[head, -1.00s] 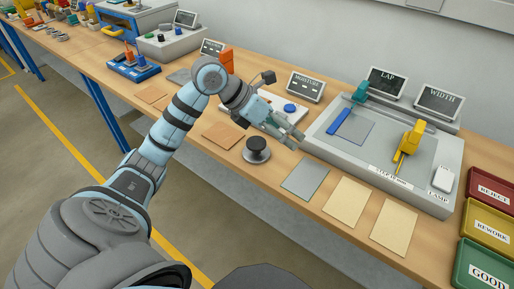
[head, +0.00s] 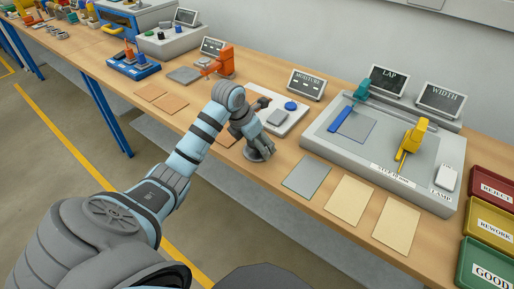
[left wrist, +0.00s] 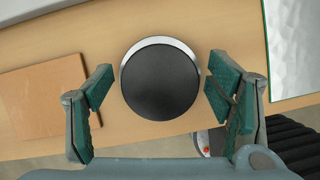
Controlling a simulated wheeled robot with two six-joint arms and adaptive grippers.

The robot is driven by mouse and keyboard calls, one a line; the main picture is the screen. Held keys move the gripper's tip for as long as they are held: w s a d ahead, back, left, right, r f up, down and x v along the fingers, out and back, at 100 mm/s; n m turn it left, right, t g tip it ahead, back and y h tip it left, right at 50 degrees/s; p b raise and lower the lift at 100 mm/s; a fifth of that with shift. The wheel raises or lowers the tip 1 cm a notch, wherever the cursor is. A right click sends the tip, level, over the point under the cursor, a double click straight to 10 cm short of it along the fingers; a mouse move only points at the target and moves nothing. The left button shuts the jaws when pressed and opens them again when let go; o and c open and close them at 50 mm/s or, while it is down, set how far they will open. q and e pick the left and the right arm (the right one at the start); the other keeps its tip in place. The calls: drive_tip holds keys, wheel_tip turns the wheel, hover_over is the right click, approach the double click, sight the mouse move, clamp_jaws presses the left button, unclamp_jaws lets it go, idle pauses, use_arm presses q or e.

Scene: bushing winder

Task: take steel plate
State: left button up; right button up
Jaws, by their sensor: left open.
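A round black-topped piece with a silver rim (left wrist: 160,82) stands on the bench below my left gripper (left wrist: 160,76). The open fingers lie to either side of it in the left wrist view, with gaps showing. In the head view my left gripper (head: 259,150) is over this piece and hides most of it. A flat grey metallic sheet (head: 306,177) lies right of the gripper. Its shiny surface (left wrist: 293,45) shows at the top right of the left wrist view. I cannot tell for sure which is the steel plate. My right gripper is not in view.
A brown square (left wrist: 42,95) lies left of the gripper. Two beige sheets (head: 349,200) (head: 396,225) lie right of the grey sheet. A moisture device (head: 279,118) and a large lap-and-width station (head: 345,150) stand behind. Labelled trays (head: 487,222) are at far right.

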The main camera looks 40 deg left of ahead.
use_arm(q)
drive_tip(key=c, duration=1.8)
drive_tip(key=shift+o, duration=0.2)
drive_tip(key=shift+r, duration=0.1)
